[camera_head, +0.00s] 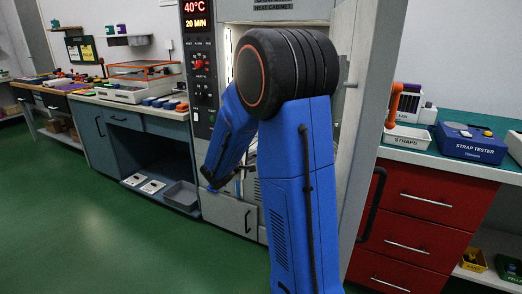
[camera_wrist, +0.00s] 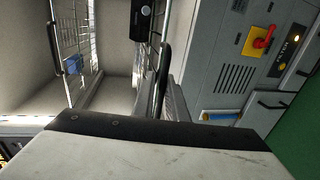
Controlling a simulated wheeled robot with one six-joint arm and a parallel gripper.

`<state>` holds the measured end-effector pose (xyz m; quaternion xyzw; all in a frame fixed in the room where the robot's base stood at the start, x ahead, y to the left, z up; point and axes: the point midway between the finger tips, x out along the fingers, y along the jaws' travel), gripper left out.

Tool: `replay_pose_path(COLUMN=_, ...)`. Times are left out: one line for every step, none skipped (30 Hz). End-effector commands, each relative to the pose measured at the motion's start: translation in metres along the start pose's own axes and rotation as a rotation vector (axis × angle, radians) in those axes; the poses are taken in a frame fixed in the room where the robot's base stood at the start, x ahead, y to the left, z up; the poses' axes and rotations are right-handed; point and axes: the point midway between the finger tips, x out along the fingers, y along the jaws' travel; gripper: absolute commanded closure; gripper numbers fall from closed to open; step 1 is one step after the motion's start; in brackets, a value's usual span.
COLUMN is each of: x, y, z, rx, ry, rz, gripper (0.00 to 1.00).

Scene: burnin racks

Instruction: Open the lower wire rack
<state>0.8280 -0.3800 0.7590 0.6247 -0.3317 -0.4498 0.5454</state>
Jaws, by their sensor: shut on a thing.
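The heat cabinet (camera_head: 268,10) stands open in the head view, with its inside mostly hidden by my arm. The wrist view is turned sideways and looks into the cabinet. The lower wire rack (camera_wrist: 154,101) shows near the middle, with a long dark handle (camera_wrist: 163,62) along its front. The upper wire rack (camera_wrist: 72,22) is at the left, with a small blue item on it. My gripper (camera_wrist: 160,128) fills the bottom of the wrist view, close against the lower rack's front. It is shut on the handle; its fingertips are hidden.
The open cabinet door (camera_head: 366,120) stands right of my arm, before the red drawers (camera_head: 415,225). A control panel with a red knob (camera_head: 199,64) is at the left; a red switch (camera_wrist: 262,43) shows below the racks. Green floor (camera_head: 130,235) is clear at left.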

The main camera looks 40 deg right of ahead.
Motion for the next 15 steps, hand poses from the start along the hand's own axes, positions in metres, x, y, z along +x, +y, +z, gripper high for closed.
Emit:
replay_pose_path(x=-0.007, y=-0.009, z=0.001, rx=-0.007, ry=0.000, rz=-0.015, gripper=1.00)
replay_pose_path(x=-0.010, y=-0.010, z=0.002, rx=-0.007, ry=0.000, rz=-0.014, gripper=1.00)
replay_pose_path(x=-0.014, y=-0.011, z=0.002, rx=-0.007, ry=0.000, rz=-0.014, gripper=1.00)
replay_pose_path(x=-0.017, y=-0.011, z=0.002, rx=-0.006, ry=-0.001, rz=-0.013, gripper=1.00)
replay_pose_path(x=-0.019, y=-0.012, z=0.002, rx=-0.006, ry=-0.001, rz=-0.014, gripper=1.00)
replay_pose_path(x=-0.021, y=-0.012, z=0.002, rx=-0.006, ry=-0.002, rz=-0.014, gripper=1.00)
replay_pose_path(x=-0.023, y=-0.013, z=0.002, rx=-0.006, ry=-0.002, rz=-0.015, gripper=1.00)
replay_pose_path(x=-0.024, y=-0.013, z=0.002, rx=-0.006, ry=-0.002, rz=-0.015, gripper=1.00)
replay_pose_path(x=-0.025, y=-0.014, z=0.002, rx=-0.007, ry=-0.003, rz=-0.015, gripper=1.00)
replay_pose_path(x=-0.026, y=-0.014, z=0.002, rx=-0.007, ry=-0.003, rz=-0.015, gripper=1.00)
replay_pose_path(x=-0.026, y=-0.014, z=0.002, rx=-0.007, ry=-0.003, rz=-0.016, gripper=1.00)
replay_pose_path(x=-0.027, y=-0.014, z=0.002, rx=-0.007, ry=-0.003, rz=-0.016, gripper=1.00)
replay_pose_path(x=-0.027, y=-0.015, z=0.002, rx=-0.007, ry=-0.003, rz=-0.016, gripper=1.00)
replay_pose_path(x=-0.027, y=-0.015, z=0.002, rx=-0.007, ry=-0.003, rz=-0.016, gripper=1.00)
replay_pose_path(x=-0.027, y=-0.015, z=0.002, rx=-0.007, ry=-0.003, rz=-0.016, gripper=1.00)
